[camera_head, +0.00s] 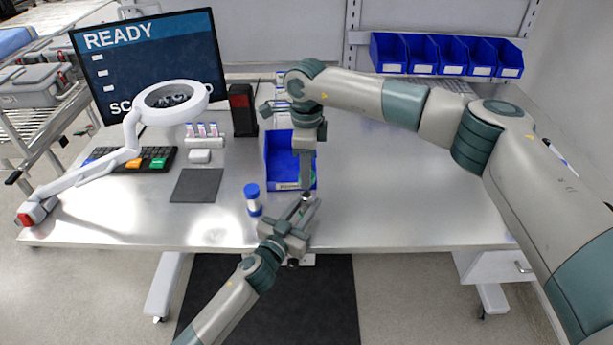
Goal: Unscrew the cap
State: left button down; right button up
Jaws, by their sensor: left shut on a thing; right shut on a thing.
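A small tube with a blue cap (252,191) stands upright on the table, just left of my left gripper's fingers. My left gripper (307,207) reaches in from the lower left, its fingers pointing up and right near the table's front edge. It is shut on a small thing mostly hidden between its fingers. My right gripper (306,186) points straight down, its tips at the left fingertips. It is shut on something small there. I cannot tell whether both hold the same piece, nor whether it has a cap.
A blue bin (279,160) stands directly behind the grippers. A dark mat (196,186), a rack of small tubes (204,135), a magnifier lamp (181,99) and a monitor (150,60) are on the left. The table's right side (400,205) is clear.

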pick_arm(q)
jog(key=c, duration=1.4)
grip_release()
jog(key=shift+o, duration=0.2)
jog(key=b+v, duration=0.2)
jog(key=v, duration=1)
jog(key=shift+b, duration=0.3)
pick_arm(e)
notch_tip(320, 180, down, 3)
jog(key=shift+r, duration=0.2)
